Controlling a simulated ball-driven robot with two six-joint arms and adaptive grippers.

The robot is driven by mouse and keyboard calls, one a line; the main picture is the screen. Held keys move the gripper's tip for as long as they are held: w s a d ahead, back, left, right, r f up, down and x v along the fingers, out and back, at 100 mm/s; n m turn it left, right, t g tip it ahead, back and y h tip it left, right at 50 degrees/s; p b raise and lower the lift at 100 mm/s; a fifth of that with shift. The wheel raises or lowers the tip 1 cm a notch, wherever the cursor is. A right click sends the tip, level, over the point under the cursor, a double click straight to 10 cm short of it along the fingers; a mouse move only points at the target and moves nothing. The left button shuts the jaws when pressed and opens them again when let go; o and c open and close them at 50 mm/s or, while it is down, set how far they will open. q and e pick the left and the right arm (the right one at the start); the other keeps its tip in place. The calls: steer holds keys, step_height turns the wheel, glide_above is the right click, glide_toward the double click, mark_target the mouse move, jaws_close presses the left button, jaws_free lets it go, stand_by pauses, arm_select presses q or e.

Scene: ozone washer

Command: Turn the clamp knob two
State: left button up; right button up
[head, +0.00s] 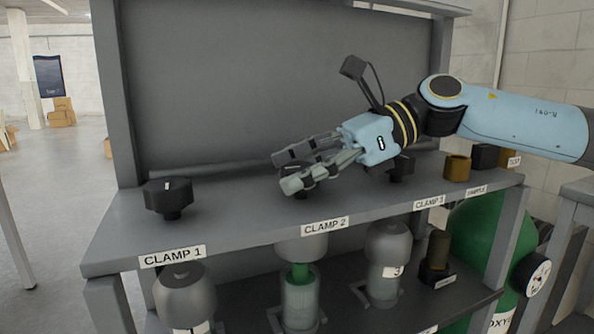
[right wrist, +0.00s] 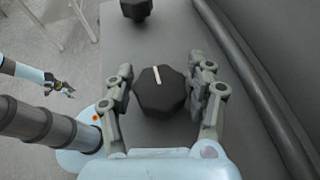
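The clamp two knob (head: 303,193) sits on the grey shelf behind the CLAMP 2 label (head: 325,225). In the head view it is mostly hidden by my right gripper (head: 284,172). In the right wrist view this knob (right wrist: 162,92) is black and many-sided, with a white line on top tilted slightly left of upright. My right gripper (right wrist: 165,88) has one finger on each side of it. A narrow gap shows at the left finger; whether the right finger touches, I cannot tell. My left gripper (right wrist: 60,89) is small at the left, empty, its fingers apart.
The clamp 1 knob (head: 168,196) stands at the shelf's left and the clamp 3 knob (head: 399,168) partly behind my right wrist. A brass-coloured knob (head: 457,167) stands farther right. A grey back panel (head: 270,80) rises behind. Capped cylinders (head: 185,293) and a green tank (head: 478,240) stand below.

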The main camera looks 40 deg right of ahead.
steer(key=c, duration=0.8)
steer(key=shift+r+m+t+p, duration=0.1)
steer(key=shift+m+t+p, duration=0.3)
steer(key=shift+t+p, duration=0.15)
steer(key=m+t+h+p, duration=0.1)
steer(key=p, duration=0.1)
steer(key=m+t+h+p, duration=0.1)
steer(key=m+p, duration=0.1)
steer(key=p, duration=0.1)
steer(key=m+t+h+p, duration=0.2)
steer(key=p, duration=0.1)
steer(key=shift+r, duration=0.35)
steer(key=m+t+h+p, duration=0.1)
steer(key=m+h+p, duration=0.1)
steer(key=p, duration=0.3)
steer(key=m+t+h+p, duration=0.1)
steer(key=m+h+p, duration=0.1)
steer(key=p, duration=0.4)
steer(key=shift+w+d+f+m+h, duration=0.1)
steer(key=shift+d+f+m+h, duration=0.15)
steer(key=shift+h, duration=0.35)
steer(key=shift+f+m+h+p, duration=0.2)
steer(key=shift+m+h+p, duration=0.3)
steer(key=shift+p, duration=0.5)
steer(key=o, duration=1.2)
